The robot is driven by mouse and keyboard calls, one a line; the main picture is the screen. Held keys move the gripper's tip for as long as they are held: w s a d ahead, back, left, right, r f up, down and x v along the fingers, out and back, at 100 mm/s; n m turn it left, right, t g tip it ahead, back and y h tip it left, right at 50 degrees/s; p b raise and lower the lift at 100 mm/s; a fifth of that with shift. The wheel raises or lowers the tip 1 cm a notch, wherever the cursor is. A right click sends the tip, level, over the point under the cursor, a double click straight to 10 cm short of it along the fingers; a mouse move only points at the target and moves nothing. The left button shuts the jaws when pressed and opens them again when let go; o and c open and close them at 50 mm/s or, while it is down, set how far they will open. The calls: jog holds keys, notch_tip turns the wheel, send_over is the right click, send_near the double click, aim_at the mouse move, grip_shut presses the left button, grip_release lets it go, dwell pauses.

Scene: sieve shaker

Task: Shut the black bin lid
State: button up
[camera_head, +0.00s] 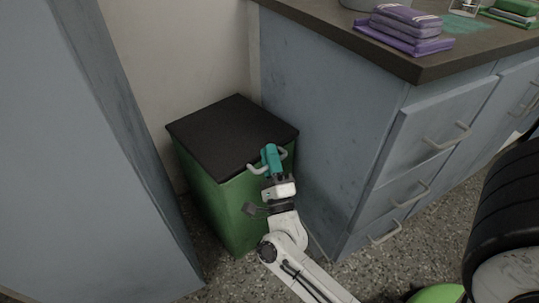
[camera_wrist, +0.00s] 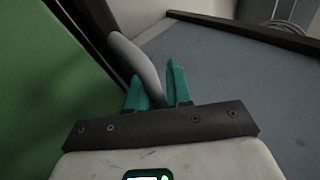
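The black bin lid (camera_head: 232,134) lies flat over the green bin (camera_head: 232,208) in the head view. I see no clear gap between lid and bin. A light grey handle (camera_head: 256,169) sits at the lid's front edge. My gripper (camera_head: 271,160) is at this handle, its teal fingers looking close together. In the wrist view the handle (camera_wrist: 138,64) runs down between the two teal fingers (camera_wrist: 158,88) and fills the space between them. The handle's lower end is hidden by the gripper. The lid's dark edge and the green bin (camera_wrist: 40,85) show at the left there.
A blue-grey cabinet (camera_head: 315,130) with drawers stands close on the bin's right. A tall blue-grey panel (camera_head: 85,150) is close on its left. A pale wall is behind.

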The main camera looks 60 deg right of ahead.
jog(key=p+v, duration=0.1)
jog(key=v, duration=1)
jog(key=shift+f+p, duration=0.3)
jog(key=shift+f, duration=0.1)
jog(key=a+f+m+g+h+b, duration=0.1)
jog(key=a+f+h+b, duration=0.1)
jog(key=a+f, duration=0.2)
notch_tip(320, 180, down, 3)
jog(key=shift+s+m+h, duration=0.4)
dwell(1.1)
jog(key=shift+r, duration=0.1)
dwell(0.3)
